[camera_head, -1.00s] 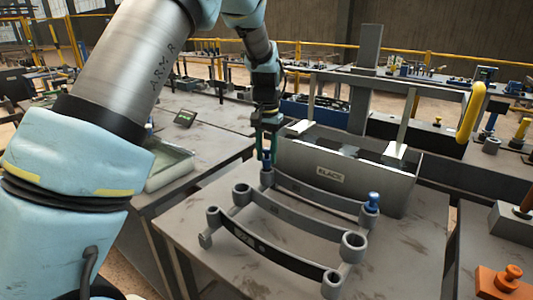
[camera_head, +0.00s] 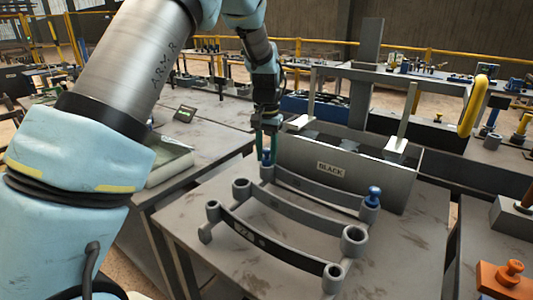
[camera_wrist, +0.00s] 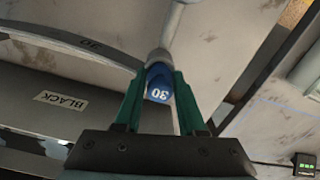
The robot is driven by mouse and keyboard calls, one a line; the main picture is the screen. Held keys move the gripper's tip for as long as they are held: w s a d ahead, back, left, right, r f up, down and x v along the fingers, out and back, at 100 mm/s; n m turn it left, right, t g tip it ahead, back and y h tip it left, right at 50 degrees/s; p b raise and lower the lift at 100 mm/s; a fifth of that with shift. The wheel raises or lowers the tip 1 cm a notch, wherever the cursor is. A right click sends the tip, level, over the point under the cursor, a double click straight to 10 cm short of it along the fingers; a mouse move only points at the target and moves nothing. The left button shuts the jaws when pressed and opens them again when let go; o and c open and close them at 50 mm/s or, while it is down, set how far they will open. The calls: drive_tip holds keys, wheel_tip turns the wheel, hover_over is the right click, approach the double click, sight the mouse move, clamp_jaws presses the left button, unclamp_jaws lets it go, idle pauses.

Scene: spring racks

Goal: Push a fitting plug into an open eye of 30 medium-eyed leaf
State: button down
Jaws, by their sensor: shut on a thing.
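The rearmost leaf (camera_head: 312,193) of three curved grey leaves lies on the table and carries a "30" mark in the wrist view (camera_wrist: 90,43). Its left eye (camera_head: 267,172) is directly below my gripper (camera_head: 268,150). The green fingers are shut on a blue plug (camera_wrist: 159,83) marked "30", also visible in the head view (camera_head: 267,156). The plug is at the mouth of the eye; how deep it sits is hidden. A second blue plug (camera_head: 373,196) stands upright in the right eye of the same leaf.
A grey bin labelled "BLACK" (camera_head: 345,172) stands close behind the leaves. The middle and front leaves have open eyes (camera_head: 354,238). An orange block (camera_head: 505,278) is at the lower right. The table front is clear.

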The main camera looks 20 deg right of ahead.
drive_tip(key=shift+f, duration=0.35)
unclamp_jaws()
idle(0.5)
drive_tip(key=shift+r+p, duration=2.5)
drive_tip(key=shift+r, duration=1.05)
